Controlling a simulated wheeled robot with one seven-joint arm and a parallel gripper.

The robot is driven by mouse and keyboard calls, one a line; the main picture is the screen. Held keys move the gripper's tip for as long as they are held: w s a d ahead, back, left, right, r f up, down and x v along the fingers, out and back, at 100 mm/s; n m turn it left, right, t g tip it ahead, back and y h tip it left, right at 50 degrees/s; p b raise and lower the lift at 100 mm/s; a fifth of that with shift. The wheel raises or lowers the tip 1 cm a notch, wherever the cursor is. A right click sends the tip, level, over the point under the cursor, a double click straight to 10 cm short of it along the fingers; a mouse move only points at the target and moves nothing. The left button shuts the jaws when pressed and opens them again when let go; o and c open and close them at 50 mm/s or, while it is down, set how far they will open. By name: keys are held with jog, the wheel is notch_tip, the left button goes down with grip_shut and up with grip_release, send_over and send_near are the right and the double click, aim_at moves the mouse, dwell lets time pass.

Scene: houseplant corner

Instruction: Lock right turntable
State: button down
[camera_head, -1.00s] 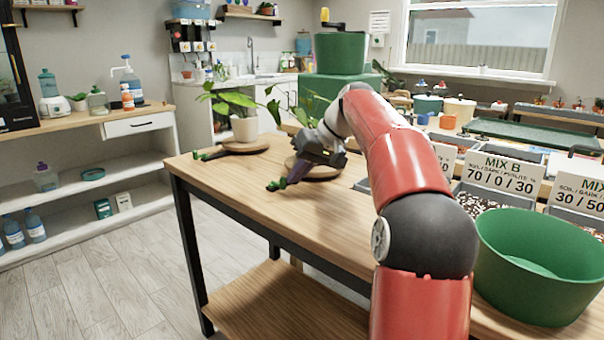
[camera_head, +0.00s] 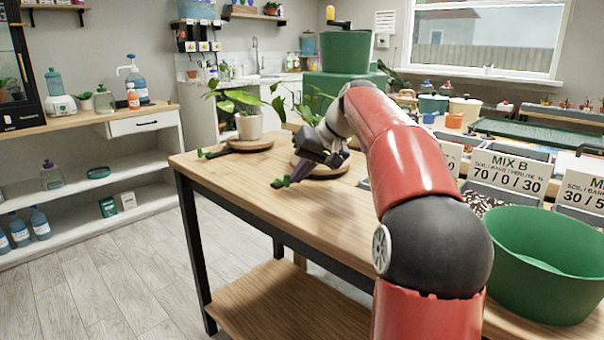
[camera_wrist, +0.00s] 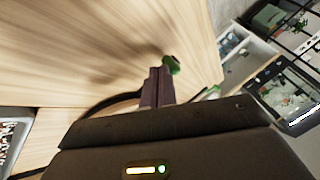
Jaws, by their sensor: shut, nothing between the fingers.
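The right turntable (camera_head: 326,172) is a round wooden disc on the bench, partly hidden by my gripper and arm. A small green lever end (camera_head: 277,182) sticks out at its left front; a green knob also shows in the wrist view (camera_wrist: 171,65), just beyond my fingertips. My gripper (camera_head: 291,178) is shut and empty, pointing down to the left beside the lever. Whether it touches the lever I cannot tell. The left turntable (camera_head: 262,145) carries a plant in a white pot (camera_head: 249,127), and has its own dark lever with a green end (camera_head: 200,153).
The wooden bench (camera_head: 270,205) is clear in front of both turntables. A large green bowl (camera_head: 540,275) and labelled mix bins (camera_head: 505,172) stand at right. A green container with a crank (camera_head: 345,52) stands behind. Shelves (camera_head: 80,190) are at left, across open floor.

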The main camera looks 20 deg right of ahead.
jog(key=a+m, duration=0.1)
jog(key=s+m+t+h+b, duration=0.1)
jog(key=shift+a+m+h, duration=0.3)
jog(key=shift+a+m, duration=0.05)
jog(key=shift+m, duration=0.05)
jog(key=m, duration=0.1)
jog(key=a+m+h, duration=0.1)
jog(key=shift+s+a+r+m+h+p, duration=0.1)
jog(key=shift+s+a+m+h+p, duration=0.05)
jog(key=shift+a+m+h+p, duration=0.15)
jog(key=a+m+h, duration=0.1)
jog(key=m+h+p, duration=0.1)
jog(key=m, duration=0.1)
jog(key=shift+a+t, duration=0.3)
jog(key=shift+a, duration=0.1)
jog(key=shift+w+a+p, duration=0.2)
jog(key=shift+a+p, duration=0.2)
jog(key=shift+a, duration=0.1)
